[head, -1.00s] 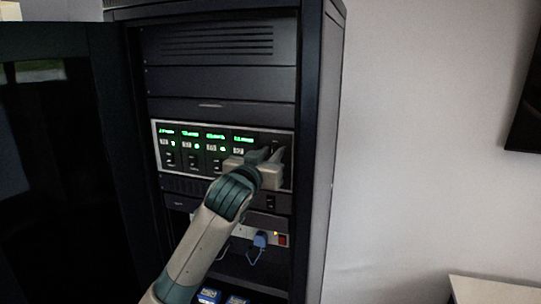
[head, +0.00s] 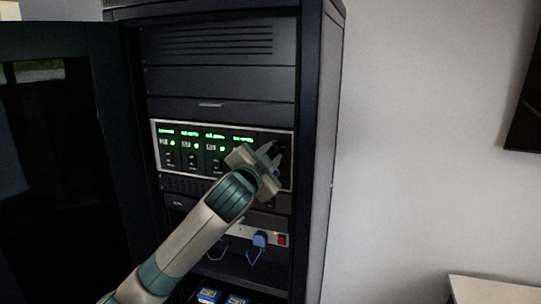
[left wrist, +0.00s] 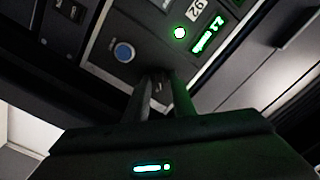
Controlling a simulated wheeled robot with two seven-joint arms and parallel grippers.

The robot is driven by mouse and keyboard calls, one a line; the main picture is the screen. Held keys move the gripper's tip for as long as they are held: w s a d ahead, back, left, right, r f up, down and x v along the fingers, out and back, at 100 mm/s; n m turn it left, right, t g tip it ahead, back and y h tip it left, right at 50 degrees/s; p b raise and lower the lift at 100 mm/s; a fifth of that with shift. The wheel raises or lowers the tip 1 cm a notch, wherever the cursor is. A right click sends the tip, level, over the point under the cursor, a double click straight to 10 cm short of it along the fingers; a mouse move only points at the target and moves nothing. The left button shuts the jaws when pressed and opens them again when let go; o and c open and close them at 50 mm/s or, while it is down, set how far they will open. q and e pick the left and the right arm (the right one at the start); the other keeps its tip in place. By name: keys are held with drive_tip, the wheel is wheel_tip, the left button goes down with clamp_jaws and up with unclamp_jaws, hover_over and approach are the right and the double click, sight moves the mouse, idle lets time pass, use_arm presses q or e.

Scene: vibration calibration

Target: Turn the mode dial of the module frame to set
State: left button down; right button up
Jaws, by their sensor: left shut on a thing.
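The module frame (head: 222,125) is a light-edged panel in the open rack, with several dark modules and lit green displays. My left gripper (head: 274,151) is at the dark panel at its right end, rolled to a slant, with its fingers against the panel face. In the left wrist view the fingers (left wrist: 160,78) are close together, shut on a small dark knob, the mode dial, which is mostly hidden between the tips. The dial's marking cannot be read. A round blue button (left wrist: 123,52) sits beside the fingertips. My right gripper is not in view.
The rack's dark door (head: 60,170) stands open on the left. Below the frame are a power strip with a red switch (head: 282,240), a blue plug (head: 259,240) and blue boxes (head: 208,295).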

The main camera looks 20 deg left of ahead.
use_arm(q)
drive_tip(key=shift+m, duration=1.3)
drive_tip(key=c, duration=1.5)
unclamp_jaws()
drive_tip(key=shift+s, duration=0.15)
